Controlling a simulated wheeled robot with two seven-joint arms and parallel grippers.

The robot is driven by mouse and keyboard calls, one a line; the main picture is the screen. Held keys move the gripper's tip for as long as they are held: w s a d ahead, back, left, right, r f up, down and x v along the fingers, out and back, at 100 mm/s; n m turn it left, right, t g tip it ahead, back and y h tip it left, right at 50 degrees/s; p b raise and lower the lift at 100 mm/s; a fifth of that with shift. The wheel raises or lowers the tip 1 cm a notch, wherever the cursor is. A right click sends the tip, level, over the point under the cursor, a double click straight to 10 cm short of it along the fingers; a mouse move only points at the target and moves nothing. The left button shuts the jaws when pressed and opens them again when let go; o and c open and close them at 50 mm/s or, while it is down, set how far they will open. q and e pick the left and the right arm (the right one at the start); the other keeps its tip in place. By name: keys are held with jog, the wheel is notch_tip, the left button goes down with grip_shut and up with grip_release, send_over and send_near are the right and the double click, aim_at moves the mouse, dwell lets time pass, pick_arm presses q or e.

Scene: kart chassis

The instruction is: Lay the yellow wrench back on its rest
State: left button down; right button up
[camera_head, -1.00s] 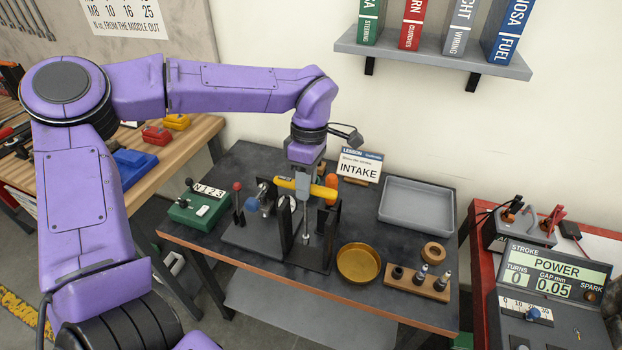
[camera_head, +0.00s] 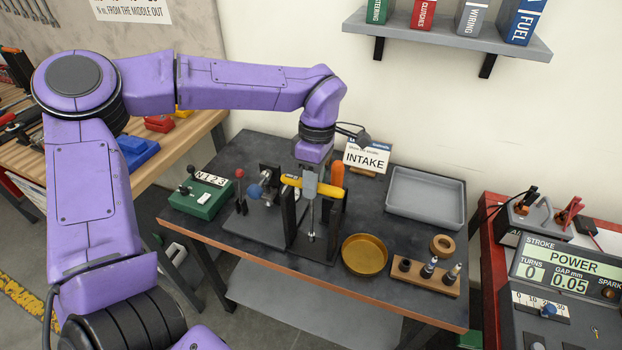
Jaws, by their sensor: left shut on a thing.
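The yellow wrench (camera_head: 328,192) has a yellow bar-shaped handle, roughly level across the picture. My left gripper (camera_head: 310,186) points down and is shut on the middle of this handle. A thin steel shaft (camera_head: 312,218) shows below the grip and seems to belong to the wrench. The handle is at the tops of two black uprights (camera_head: 290,218), which look like the rest. I cannot tell whether it touches them. My right gripper is not in view.
An orange handle (camera_head: 337,173) stands close behind the wrench. A brass bowl (camera_head: 365,256), a wooden block with sockets (camera_head: 425,277) and a grey tray (camera_head: 425,211) are to the right. A green box (camera_head: 203,200) is left. An INTAKE sign (camera_head: 366,159) stands behind.

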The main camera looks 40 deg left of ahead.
pick_arm(q)
jog(key=shift+f, duration=0.2)
jog(key=shift+f+b, duration=0.55)
jog(key=shift+f, duration=0.45)
jog(key=c, duration=0.9)
grip_release()
jog(key=r, duration=0.3)
jog(key=w+r, duration=0.1)
jog(key=r, duration=0.6)
jog(key=shift+w+a+r+b, duration=0.2)
jog(key=shift+w+b, duration=0.1)
